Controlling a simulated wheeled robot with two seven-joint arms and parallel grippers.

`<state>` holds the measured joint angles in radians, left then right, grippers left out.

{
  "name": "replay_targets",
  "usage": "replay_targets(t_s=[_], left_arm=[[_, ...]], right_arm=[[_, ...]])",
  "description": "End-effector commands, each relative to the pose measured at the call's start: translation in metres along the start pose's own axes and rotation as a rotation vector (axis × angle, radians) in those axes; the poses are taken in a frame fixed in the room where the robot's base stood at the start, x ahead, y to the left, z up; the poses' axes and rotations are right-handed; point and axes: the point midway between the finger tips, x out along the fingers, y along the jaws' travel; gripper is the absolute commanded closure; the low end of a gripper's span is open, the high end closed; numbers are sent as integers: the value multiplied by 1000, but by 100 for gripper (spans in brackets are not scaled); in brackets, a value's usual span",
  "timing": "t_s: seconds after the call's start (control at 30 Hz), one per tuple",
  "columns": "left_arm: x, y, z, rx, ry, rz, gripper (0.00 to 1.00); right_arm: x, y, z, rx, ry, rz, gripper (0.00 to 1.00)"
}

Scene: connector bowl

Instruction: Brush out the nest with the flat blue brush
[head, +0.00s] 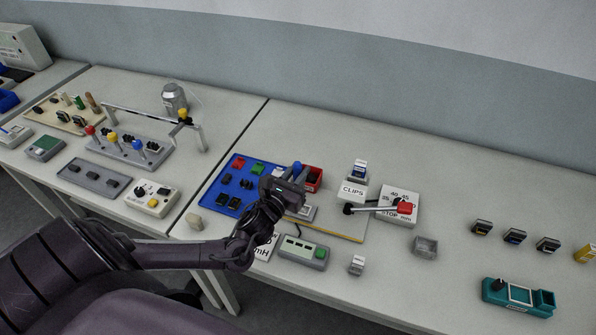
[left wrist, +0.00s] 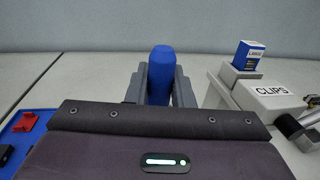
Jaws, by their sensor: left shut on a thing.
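My left gripper (head: 291,183) is shut on a blue, rounded handle (head: 297,167), which looks like that of the flat blue brush. In the left wrist view the blue handle (left wrist: 161,70) stands upright between the two grey fingers of the left gripper (left wrist: 160,85). The brush's lower end is hidden by my gripper and wrist. The gripper is over the work board, beside the blue tray (head: 215,204). A pale grey block (head: 307,212) shows just under my wrist; I cannot tell whether it is the nest. My right gripper is not in view.
A white CLIPS block (head: 353,192) and a STOP-marked plate with a red-ended lever (head: 404,208) stand right of my gripper. A red bin (head: 314,180) is close behind it. A grey-green device (head: 303,251) lies in front.

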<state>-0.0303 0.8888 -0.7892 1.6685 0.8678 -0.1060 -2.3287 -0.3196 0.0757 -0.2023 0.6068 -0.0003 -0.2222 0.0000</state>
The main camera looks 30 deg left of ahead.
Motion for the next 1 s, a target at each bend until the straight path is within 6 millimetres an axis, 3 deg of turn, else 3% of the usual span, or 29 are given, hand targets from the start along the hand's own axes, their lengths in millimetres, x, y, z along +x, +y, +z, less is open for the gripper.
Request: replay_targets(t_s=[0.33, 0.7, 1.0], left_arm=[[0, 0, -32, -2, 0, 0, 100], [0, -1, -66, -2, -1, 0, 100], [0, 0, -75, -1, -1, 0, 100]], right_arm=[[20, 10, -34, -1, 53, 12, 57], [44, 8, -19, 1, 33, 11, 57], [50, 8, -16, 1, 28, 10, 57]])
